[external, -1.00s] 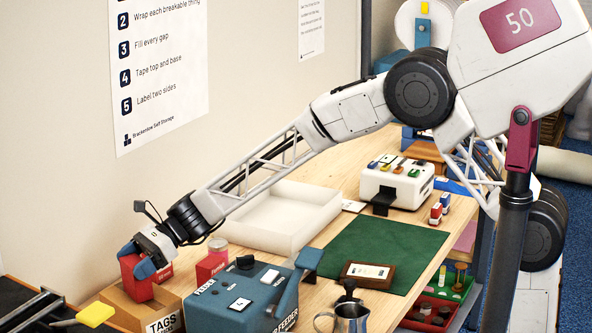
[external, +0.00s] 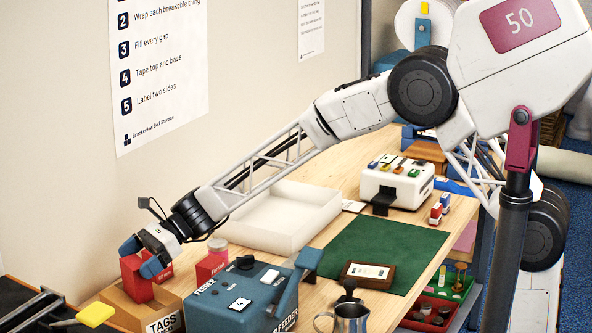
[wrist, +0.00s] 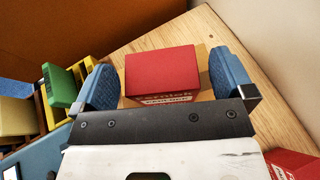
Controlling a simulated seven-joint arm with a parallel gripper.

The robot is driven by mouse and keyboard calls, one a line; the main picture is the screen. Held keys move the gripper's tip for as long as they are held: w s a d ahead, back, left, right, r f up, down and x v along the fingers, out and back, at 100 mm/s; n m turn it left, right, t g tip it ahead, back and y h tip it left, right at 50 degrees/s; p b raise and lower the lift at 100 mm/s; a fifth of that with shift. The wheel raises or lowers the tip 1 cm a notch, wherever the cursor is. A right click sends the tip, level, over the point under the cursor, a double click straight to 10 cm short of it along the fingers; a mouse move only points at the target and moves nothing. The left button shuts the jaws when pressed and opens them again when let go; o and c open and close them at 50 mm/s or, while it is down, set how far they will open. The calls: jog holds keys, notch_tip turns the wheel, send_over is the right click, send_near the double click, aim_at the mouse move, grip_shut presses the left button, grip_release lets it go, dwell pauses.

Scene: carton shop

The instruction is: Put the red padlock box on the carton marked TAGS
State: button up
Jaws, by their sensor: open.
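The red padlock box (external: 136,282) stands upright on the carton marked TAGS (external: 165,324), toward the carton's back in the external view. My gripper (external: 141,258) is open just above it, with one blue finger on each side. In the wrist view my gripper (wrist: 164,75) straddles the red padlock box (wrist: 161,73), with a visible gap at the right finger and a narrower one at the left. The box's lower face is partly hidden behind the dark gripper bar. The contact under the box is mostly hidden.
A blue label feeder (external: 245,290) is close in front. A white tray (external: 285,215) lies behind. A yellow-ended tool (external: 95,314) is at the left.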

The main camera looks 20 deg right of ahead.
jog(key=v, duration=1)
jog(key=shift+d, duration=0.35)
jog(key=shift+w+r, duration=0.1)
jog(key=shift+r, duration=0.05)
dwell(0.4)
jog(key=s+d+r+n+t+h, duration=0.1)
jog(key=d+r+n+h, duration=0.1)
jog(key=d, duration=1)
jog(key=s+d+r+n+t+h, duration=0.1)
jog(key=s+d+r+n+t, duration=0.15)
jog(key=d, duration=1.05)
jog(key=d+r+n+t+h, duration=0.1)
jog(key=d+n+h, duration=0.15)
jog(key=d, duration=0.95)
jog(key=s+d+f+n+t+h, duration=0.1)
jog(key=s+d+n+h, duration=0.1)
jog(key=s+d, duration=0.4)
jog(key=s+d+f+n+t+h, duration=0.1)
jog(key=s+d, duration=0.5)
jog(key=d, duration=0.7)
jog(key=s+d+f+n+t+h, duration=0.1)
jog(key=s+d+n+h, duration=0.2)
jog(key=s+d, duration=0.3)
jog(key=d+h, duration=0.1)
jog(key=d, duration=0.2)
jog(key=shift+d, duration=0.4)
